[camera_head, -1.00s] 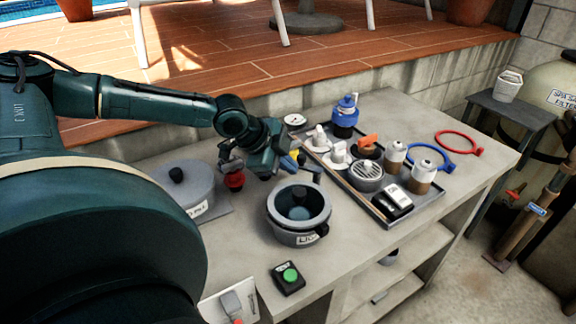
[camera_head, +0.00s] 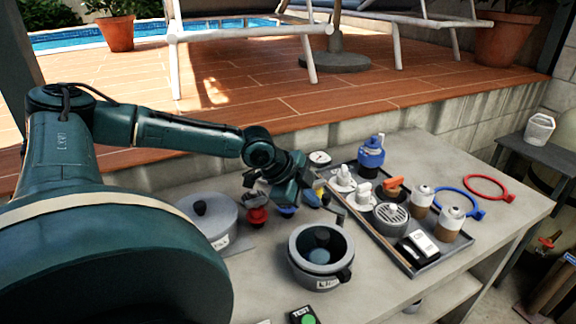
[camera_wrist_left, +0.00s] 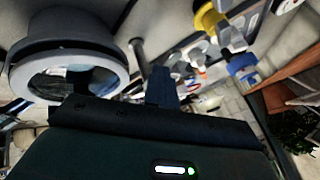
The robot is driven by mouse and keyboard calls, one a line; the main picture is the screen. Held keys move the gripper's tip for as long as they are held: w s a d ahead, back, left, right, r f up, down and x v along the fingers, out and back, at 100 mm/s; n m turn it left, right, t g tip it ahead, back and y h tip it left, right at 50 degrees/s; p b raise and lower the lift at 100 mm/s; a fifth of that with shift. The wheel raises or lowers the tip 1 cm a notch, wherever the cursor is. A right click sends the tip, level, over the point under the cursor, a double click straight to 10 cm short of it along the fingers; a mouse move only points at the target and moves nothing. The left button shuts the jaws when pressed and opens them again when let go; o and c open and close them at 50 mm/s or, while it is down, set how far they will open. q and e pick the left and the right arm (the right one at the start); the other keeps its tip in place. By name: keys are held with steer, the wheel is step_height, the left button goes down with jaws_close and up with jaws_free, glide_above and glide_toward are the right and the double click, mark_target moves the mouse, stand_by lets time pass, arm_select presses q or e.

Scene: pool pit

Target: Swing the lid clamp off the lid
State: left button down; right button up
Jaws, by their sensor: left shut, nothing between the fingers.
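A round grey pot (camera_head: 320,283) with a light rim stands on the bench in the head view. A dark knob on a bluish centre (camera_head: 319,255) sits inside the rim, and a black catch is at its front right. A short grey bar (camera_head: 336,205) shows behind the pot; I cannot tell whether it is the lid clamp. My left gripper (camera_head: 284,196) is shut and empty, behind and a little left of the pot. In the left wrist view the pot's rim (camera_wrist_left: 124,70) is at upper left and the gripper (camera_wrist_left: 163,88) is at the middle. My right gripper is out of view.
A lidded grey pot (camera_head: 216,218) stands at left. Red (camera_head: 257,216) and blue knobs are close by my gripper. A crowded tray (camera_head: 395,257) lies at right, with blue and red rings (camera_head: 486,187) beyond it. A green button box (camera_head: 305,316) is in front.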

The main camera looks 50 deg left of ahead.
arm_select(q)
steer(key=p+v, duration=0.3)
steer(key=v, duration=0.9)
steer(key=shift+s+d+p, duration=0.2)
steer(key=shift+s+p, duration=0.1)
steer(key=shift+p, duration=0.1)
